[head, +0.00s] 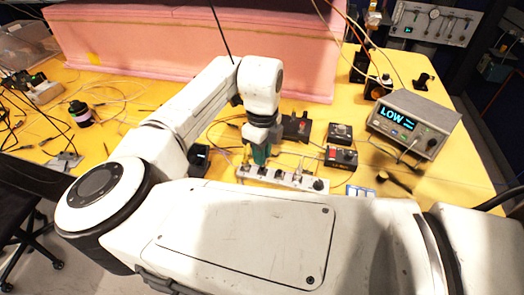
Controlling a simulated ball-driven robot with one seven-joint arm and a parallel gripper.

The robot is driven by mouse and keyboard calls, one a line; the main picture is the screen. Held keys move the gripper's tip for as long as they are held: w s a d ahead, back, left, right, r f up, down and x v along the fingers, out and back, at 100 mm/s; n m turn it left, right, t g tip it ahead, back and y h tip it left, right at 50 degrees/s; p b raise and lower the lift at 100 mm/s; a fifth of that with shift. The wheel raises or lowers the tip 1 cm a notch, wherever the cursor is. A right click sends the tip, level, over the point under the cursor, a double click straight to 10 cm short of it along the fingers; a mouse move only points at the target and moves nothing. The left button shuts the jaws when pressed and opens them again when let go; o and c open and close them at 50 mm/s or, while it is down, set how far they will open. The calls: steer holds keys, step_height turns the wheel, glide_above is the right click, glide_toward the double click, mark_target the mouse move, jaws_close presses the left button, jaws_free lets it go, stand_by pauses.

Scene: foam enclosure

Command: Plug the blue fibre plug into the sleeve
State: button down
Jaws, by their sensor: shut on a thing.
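My arm reaches over the yellow table, and my gripper (260,154) points down above a long white strip (290,180) with several dark fittings along it. Dark green parts show at the gripper's end, close to the strip. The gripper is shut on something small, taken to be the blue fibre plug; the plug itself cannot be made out. Which fitting on the strip is the sleeve cannot be told at this size. Whether the gripper's end touches the strip cannot be told either.
A grey meter reading "LOW" (414,123) stands to the right. Small dark boxes (341,157) sit behind the strip's right end. Loose fibres and cables cross the yellow table (455,165). A pink foam wall (170,45) stands behind. A dark spool (80,114) is at left.

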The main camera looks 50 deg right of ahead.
steer(key=shift+f+b, duration=0.5)
steer(key=shift+f, duration=0.55)
steer(key=c, duration=0.9)
jaws_free()
steer(key=shift+c, duration=0.2)
steer(key=shift+r, duration=0.15)
step_height(320, 180, up, 11)
steer(key=shift+f+b, duration=0.2)
steer(key=shift+b, duration=0.3)
